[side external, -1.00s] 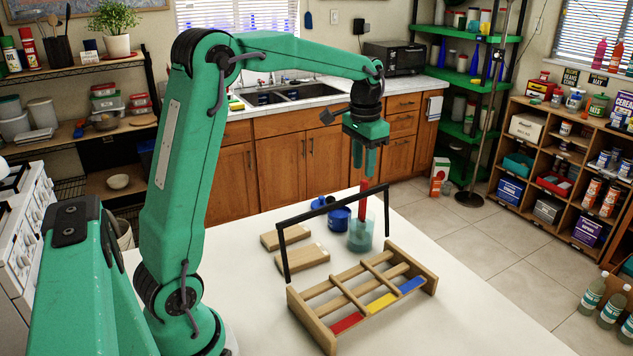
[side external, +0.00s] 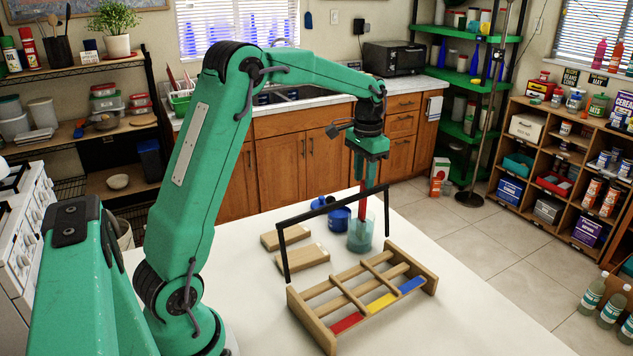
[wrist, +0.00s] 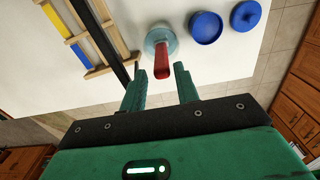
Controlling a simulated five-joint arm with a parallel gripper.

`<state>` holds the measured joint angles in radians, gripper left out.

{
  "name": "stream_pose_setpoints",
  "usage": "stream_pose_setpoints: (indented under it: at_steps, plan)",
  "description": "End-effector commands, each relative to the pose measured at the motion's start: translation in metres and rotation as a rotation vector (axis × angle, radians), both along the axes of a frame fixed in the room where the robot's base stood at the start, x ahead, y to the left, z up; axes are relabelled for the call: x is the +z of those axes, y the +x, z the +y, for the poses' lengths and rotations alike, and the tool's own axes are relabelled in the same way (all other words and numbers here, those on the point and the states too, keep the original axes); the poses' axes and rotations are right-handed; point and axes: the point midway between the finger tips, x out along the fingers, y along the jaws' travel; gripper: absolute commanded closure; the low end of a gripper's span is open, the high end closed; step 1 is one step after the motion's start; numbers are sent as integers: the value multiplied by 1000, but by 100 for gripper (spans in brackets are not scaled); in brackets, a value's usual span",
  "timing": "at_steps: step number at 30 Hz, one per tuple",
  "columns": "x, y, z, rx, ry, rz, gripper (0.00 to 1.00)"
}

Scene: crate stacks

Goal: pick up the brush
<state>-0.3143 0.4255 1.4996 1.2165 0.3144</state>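The brush (side external: 363,200) has a red handle and stands nearly upright in a clear glass jar (side external: 359,242) with teal liquid. Its lower end is hard to make out in the liquid. My gripper (side external: 364,178) is above the jar, pointing down, with its fingertips close around the height of the handle's top.
A black arched bar (side external: 335,212) stands close beside the jar. A wooden rack (side external: 318,328) with red, yellow and blue strips lies in front. A blue pot (side external: 339,219), a blue lid (side external: 322,202) and two wooden blocks (side external: 302,258) are behind and left. The right tabletop is clear.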

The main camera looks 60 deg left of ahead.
Motion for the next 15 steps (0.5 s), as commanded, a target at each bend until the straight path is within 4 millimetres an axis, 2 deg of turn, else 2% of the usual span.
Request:
stream_pose_setpoints:
  at_steps: [7,15]
  plan:
    - [-8,1,0,0,-1,3,69]
    - [-39,4,2,0,-1,3,69]
